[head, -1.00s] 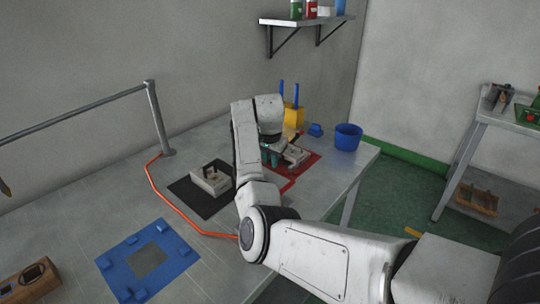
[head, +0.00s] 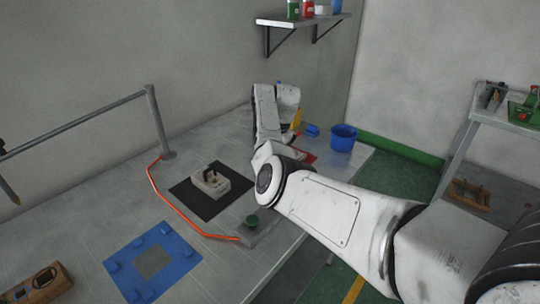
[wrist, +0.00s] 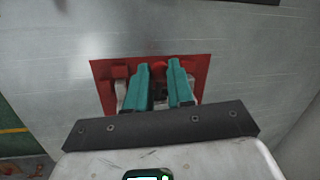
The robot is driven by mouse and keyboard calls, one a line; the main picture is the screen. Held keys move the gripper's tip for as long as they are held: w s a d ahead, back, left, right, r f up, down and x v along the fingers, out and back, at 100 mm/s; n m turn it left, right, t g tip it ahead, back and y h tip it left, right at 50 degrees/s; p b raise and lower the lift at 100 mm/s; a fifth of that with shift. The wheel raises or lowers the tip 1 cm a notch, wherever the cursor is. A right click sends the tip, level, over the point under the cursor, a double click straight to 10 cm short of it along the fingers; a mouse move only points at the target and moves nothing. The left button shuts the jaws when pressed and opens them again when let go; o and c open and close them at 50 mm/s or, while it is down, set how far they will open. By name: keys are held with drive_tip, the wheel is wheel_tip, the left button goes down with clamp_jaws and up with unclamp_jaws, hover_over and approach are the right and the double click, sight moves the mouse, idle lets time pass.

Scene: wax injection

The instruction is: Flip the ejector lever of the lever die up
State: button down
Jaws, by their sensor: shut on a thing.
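The lever die (wrist: 121,91) sits on the red mat (wrist: 103,72), seen in the wrist view mostly behind my fingers. A small red knob (wrist: 158,68) shows between the fingertips. My gripper (wrist: 159,75) has its two teal fingers over the die, closed on what looks like the ejector lever; the grip point itself is dark and mostly hidden. In the head view my arm hides the gripper and the die, and only a strip of the red mat (head: 308,157) shows.
A pale block with a dark handle (head: 211,182) stands on a black mat (head: 185,192). A blue bucket (head: 342,140) stands at the right table edge, a metal post (head: 158,120) behind.

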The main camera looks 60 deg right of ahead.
drive_tip(key=c, duration=1)
unclamp_jaws()
drive_tip(key=v, duration=1)
drive_tip(key=shift+r+b, duration=0.3)
drive_tip(key=shift+r, duration=0.05)
